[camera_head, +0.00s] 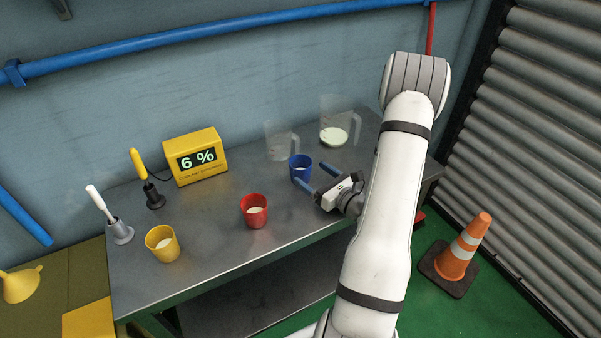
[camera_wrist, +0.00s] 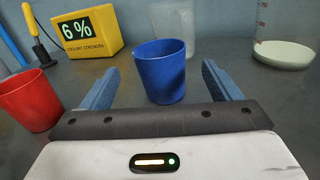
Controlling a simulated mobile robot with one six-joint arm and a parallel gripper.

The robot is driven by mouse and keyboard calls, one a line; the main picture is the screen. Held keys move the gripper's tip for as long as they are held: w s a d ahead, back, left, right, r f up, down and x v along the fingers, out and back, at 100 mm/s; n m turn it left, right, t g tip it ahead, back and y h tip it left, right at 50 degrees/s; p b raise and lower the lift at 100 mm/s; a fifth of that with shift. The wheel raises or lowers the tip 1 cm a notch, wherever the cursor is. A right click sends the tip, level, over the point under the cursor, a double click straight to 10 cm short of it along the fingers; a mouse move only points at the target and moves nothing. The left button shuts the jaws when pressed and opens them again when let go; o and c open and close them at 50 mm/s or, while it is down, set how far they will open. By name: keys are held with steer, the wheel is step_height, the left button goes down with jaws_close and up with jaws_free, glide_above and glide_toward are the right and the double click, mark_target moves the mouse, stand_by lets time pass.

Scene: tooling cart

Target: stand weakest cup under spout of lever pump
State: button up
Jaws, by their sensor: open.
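A blue cup (camera_head: 301,170) stands upright on the metal cart top; it also shows in the wrist view (camera_wrist: 162,72). My gripper (camera_head: 315,178) is open, its two blue fingers pointing at the blue cup, which lies between or just past the fingertips. A red cup (camera_head: 254,212) with pale liquid stands left of it, and a yellow cup (camera_head: 162,246) with pale liquid stands further left. The blue cup's contents are hard to see. A yellow display (camera_head: 196,157) reads "6 %", labelled coolant strength. No spout of a lever pump is clearly visible.
A yellow-handled probe (camera_head: 141,170) stands in a black holder by the display. A white-handled device (camera_head: 119,230) in grey stands at the left. Two clear jugs, one empty-looking (camera_head: 279,143) and one with pale liquid (camera_head: 334,128), stand behind the blue cup. The front middle of the cart is clear.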

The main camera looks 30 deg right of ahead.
mark_target(294, 162)
steer(key=shift+w+a+f, duration=0.1)
steer(key=shift+w+f, duration=0.2)
steer(key=shift+f, duration=0.15)
steer(key=shift+p+x, duration=0.65)
steer(key=shift+x, duration=2.8)
steer(key=shift+c, duration=0.4)
steer(key=c, duration=1.1)
steer(key=shift+r, duration=0.15)
